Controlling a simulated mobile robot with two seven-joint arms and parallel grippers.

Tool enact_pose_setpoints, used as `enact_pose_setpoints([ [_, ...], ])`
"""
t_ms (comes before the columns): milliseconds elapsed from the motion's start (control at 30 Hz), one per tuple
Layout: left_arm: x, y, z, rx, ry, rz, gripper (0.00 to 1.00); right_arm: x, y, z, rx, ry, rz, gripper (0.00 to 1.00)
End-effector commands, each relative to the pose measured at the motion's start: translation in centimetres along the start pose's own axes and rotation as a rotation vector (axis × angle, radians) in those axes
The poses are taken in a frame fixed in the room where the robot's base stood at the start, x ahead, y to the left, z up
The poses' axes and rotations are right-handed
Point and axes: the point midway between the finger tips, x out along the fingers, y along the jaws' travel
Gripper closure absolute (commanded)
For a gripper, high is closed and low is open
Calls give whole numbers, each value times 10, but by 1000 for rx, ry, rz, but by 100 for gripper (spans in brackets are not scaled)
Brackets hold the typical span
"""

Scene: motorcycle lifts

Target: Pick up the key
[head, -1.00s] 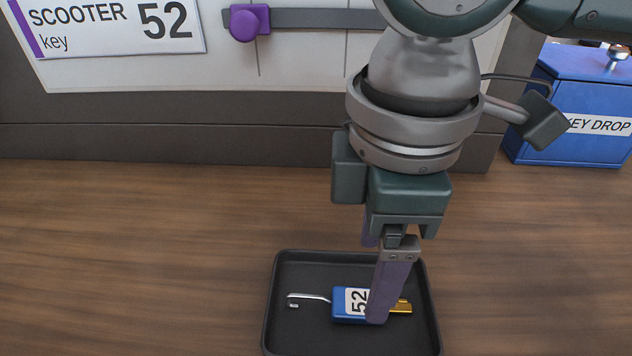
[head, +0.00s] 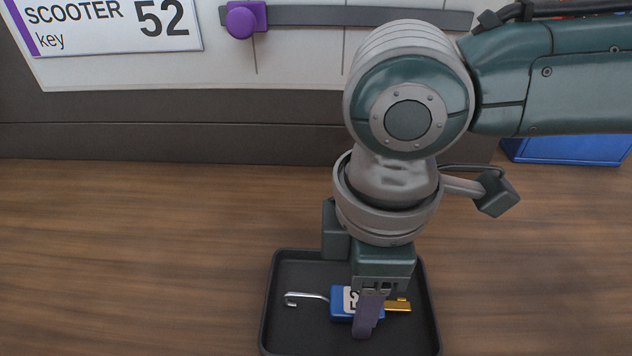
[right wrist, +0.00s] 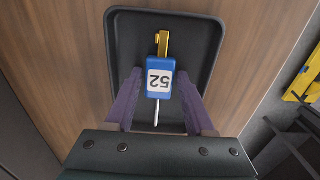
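The key has a blue body (head: 339,305) with a white 52 label, a gold end and a silver hooked end. It lies in a shallow black tray (head: 284,265) on the wooden counter. My right gripper (head: 366,322) points down over the tray in the head view, and a finger hides part of the label and body. In the right wrist view, the open purple fingers stand either side of the blue key body (right wrist: 159,66), with a gap on each side. My left gripper is not in view.
Behind the counter, a sign (head: 110,22) reads SCOOTER 52 key, beside a purple knob (head: 241,22) on a grey rail. A blue box (head: 580,150) stands at the back right, partly behind my arm. The counter left of the tray is clear.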

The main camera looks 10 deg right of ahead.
Motion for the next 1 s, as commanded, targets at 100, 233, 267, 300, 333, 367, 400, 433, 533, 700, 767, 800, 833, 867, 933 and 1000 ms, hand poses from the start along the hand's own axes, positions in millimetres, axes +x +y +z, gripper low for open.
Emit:
enact_pose_setpoints([
  [100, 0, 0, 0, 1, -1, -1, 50, 0, 0, 0, 0, 0, 0, 60],
  [233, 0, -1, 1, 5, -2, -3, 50, 0, 0, 0, 0, 0, 0, 75],
  [267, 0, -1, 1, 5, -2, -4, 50, 0, 0, 0, 0, 0, 0, 78],
  [300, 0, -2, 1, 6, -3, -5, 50, 0, 0, 0, 0, 0, 0, 83],
  [333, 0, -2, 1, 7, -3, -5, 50, 0, 0, 0, 0, 0, 0, 86],
  [367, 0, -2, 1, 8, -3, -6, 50, 0, 0, 0, 0, 0, 0, 90],
  [400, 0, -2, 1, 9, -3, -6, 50, 0, 0, 0, 0, 0, 0, 94],
  [433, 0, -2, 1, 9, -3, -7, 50, 0, 0, 0, 0, 0, 0, 98],
  [533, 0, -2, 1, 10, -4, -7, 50, 0, 0, 0, 0, 0, 0, 100],
  [700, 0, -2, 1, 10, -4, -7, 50, 0, 0, 0, 0, 0, 0, 100],
  [767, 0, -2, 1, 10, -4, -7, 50, -2, 0, 0, 0, 0, 1, 100],
  [800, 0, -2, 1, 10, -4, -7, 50, -3, 0, 0, 1, 0, 1, 100],
  [833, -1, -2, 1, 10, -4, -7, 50, -5, 1, 0, 1, 1, 1, 100],
  [867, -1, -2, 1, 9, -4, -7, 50, -7, 1, 0, 0, 0, 1, 100],
  [933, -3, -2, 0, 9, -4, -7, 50, -15, 1, 0, 0, 2, 2, 100],
  [1000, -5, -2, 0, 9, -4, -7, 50, -26, 1, 0, -1, 2, 3, 100],
])
